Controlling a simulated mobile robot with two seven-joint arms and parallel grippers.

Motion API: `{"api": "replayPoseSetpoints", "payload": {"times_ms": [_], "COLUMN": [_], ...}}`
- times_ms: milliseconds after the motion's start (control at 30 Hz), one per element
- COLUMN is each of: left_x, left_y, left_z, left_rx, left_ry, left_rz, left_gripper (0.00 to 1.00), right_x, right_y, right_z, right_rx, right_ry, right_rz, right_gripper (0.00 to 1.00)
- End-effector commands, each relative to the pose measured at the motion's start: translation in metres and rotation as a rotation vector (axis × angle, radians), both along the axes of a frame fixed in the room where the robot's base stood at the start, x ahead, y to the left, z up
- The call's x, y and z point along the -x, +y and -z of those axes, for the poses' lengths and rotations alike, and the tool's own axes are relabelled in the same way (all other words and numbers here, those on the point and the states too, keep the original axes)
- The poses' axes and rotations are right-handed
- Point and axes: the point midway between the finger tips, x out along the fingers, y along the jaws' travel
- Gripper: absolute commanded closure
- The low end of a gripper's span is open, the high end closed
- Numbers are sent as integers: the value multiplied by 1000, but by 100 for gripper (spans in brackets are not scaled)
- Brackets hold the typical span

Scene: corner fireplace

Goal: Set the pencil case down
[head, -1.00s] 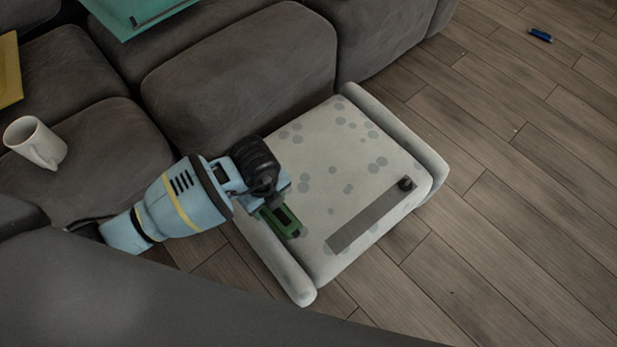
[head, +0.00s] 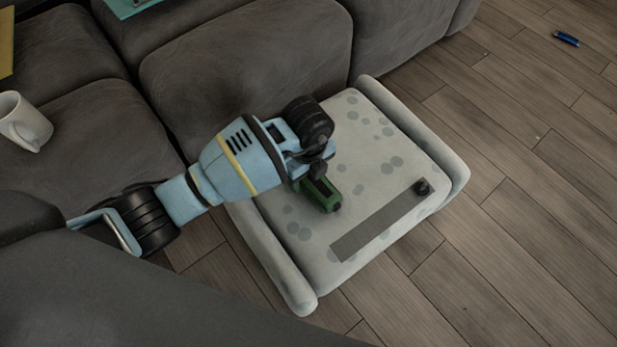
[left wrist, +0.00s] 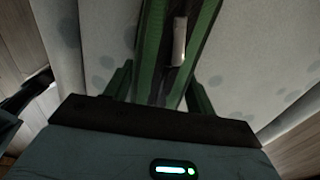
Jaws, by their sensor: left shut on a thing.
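The pencil case appears to be the green, narrow thing (head: 322,196) at the tip of my left gripper (head: 308,178) in the head view. In the left wrist view the pencil case (left wrist: 150,45) is long and green, with a dark middle band and a small pale tab. My left gripper (left wrist: 160,88) is shut on it, with a finger on each side. The case is over the left-middle part of a pale spotted cushion (head: 345,150) with raised side rolls. I cannot tell whether it touches the cushion. My right gripper is not in view.
A flat grey strip (head: 375,228) with a black knob (head: 422,187) lies on the cushion, right of the case. A grey sofa (head: 245,70) stands behind, with a white mug (head: 28,125) on it. A blue cylinder (head: 566,38) lies on the wooden floor. The cushion's far part is clear.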

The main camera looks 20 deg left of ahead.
Motion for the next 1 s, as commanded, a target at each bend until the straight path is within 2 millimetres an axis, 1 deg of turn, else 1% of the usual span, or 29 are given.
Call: {"api": "replayPoseSetpoints", "payload": {"times_ms": [33, 100, 367, 533, 567, 700, 1000], "left_x": [1, 1, 0, 0, 0, 0, 0], "left_y": [0, 0, 0, 0, 0, 0, 0], "left_z": [14, 20, 19, 22, 23, 22, 22], "left_rx": [1, 1, 1, 1, 1, 1, 1], "left_ry": [4, 2, -2, -1, -1, -1, -1], "left_rz": [0, 0, 0, 0, 0, -1, -1], "left_gripper": [71, 71, 71, 71, 42, 23, 22], "right_x": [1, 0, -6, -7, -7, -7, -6], "right_y": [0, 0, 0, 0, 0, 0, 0], "right_z": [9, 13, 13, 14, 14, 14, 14], "right_rx": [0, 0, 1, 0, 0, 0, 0], "right_ry": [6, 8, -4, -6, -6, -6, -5], "right_rz": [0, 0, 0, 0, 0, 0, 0], "right_gripper": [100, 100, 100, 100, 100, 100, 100]}}
